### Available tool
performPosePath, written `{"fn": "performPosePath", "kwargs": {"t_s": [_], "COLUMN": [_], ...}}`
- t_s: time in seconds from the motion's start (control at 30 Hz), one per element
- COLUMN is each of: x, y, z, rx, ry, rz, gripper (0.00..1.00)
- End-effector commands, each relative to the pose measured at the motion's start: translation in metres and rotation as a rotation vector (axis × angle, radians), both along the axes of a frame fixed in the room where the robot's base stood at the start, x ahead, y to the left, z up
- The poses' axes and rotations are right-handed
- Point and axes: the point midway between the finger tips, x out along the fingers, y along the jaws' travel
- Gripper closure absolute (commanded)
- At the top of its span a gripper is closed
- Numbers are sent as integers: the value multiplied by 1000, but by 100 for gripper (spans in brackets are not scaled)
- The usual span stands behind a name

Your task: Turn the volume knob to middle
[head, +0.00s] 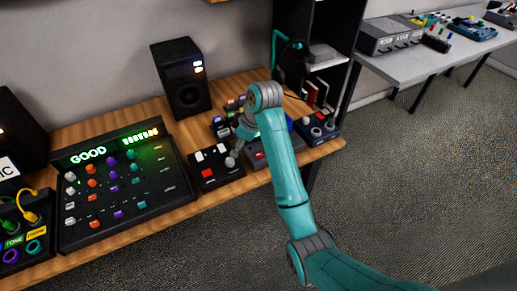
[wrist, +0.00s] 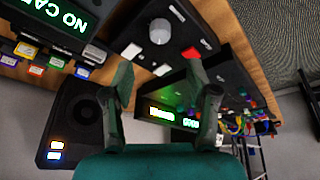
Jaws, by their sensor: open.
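The grey round volume knob (wrist: 159,32) sits on a small black box (wrist: 205,37) with red and white buttons. In the head view the knob (head: 230,162) is at the right side of that box (head: 213,178), just below my gripper (head: 237,151). In the wrist view my gripper's two fingers (wrist: 158,72) are apart, with nothing between them. The knob shows beyond the fingertips, and no contact is visible. I cannot make out a pointer mark on the knob.
The mixer panel (head: 125,187) with a lit GOOD display stands left of the box. A black speaker (head: 182,78) stands behind. Several small devices crowd the right, including a blue-grey box (head: 318,128). A NO CABLE display (wrist: 62,18) shows in the wrist view.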

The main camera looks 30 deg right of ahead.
Motion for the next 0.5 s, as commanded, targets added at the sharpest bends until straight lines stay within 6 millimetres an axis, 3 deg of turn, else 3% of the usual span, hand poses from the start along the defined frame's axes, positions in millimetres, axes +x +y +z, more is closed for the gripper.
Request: {"fn": "performPosePath", "kwargs": {"t_s": [0.17,0.5], "x": [0,13], "y": [11,25], "z": [1,-48], "rx": [10,9], "ry": [-8,-5], "rz": [79,77], "gripper": [42,42]}}
